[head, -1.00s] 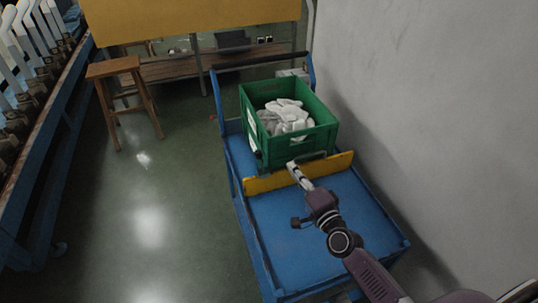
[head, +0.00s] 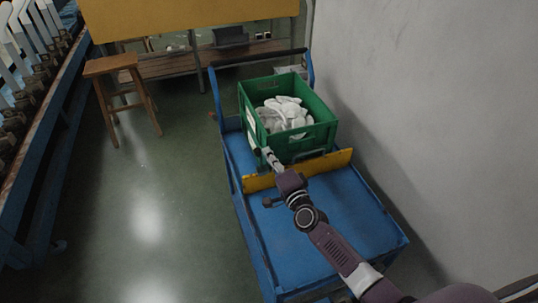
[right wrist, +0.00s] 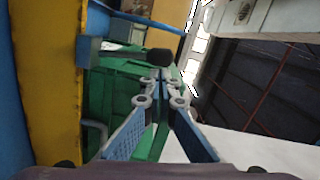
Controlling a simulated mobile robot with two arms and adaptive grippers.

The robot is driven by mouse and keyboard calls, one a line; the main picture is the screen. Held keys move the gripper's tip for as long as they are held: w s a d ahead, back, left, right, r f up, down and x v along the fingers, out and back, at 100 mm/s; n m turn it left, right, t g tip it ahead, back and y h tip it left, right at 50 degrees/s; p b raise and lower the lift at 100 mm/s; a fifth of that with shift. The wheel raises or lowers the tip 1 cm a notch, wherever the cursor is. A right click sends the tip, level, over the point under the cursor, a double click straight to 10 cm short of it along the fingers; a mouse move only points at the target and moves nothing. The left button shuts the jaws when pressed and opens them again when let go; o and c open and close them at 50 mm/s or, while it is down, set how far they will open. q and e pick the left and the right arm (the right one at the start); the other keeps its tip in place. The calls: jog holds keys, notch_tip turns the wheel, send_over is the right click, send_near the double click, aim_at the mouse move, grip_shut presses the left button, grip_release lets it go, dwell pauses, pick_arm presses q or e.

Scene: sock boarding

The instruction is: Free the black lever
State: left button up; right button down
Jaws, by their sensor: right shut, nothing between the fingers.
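The black lever's round knob (right wrist: 160,57) shows in the right wrist view, directly beyond my fingertips. In the head view a small dark end (head: 257,151) shows by the near left corner of the green crate. My right gripper (head: 266,153) reaches over the yellow board (head: 259,183) to that corner. In the right wrist view its fingers (right wrist: 166,76) are together with nothing between them. I cannot tell whether the tips touch the knob. My left gripper is out of view.
The green crate (head: 296,149) holds white socks (head: 285,113) and stands on the blue cart (head: 330,220) behind the yellow board. A grey wall (head: 440,120) is close on the right. A wooden stool (head: 111,66) stands on open floor to the left.

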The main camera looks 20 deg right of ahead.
aim_at(257, 153)
jog(key=a+n+p, duration=0.1)
jog(key=n+p, duration=0.1)
jog(key=a+n+p, duration=0.1)
jog(key=a+p, duration=0.1)
jog(key=shift+r+n, duration=0.2)
jog(key=shift+n, duration=0.2)
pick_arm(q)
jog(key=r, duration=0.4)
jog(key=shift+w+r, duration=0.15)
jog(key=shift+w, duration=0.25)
pick_arm(e)
jog(key=shift+s+a+f+n, duration=0.1)
jog(key=shift+a+f+n, duration=0.3)
jog(key=shift+n, duration=0.3)
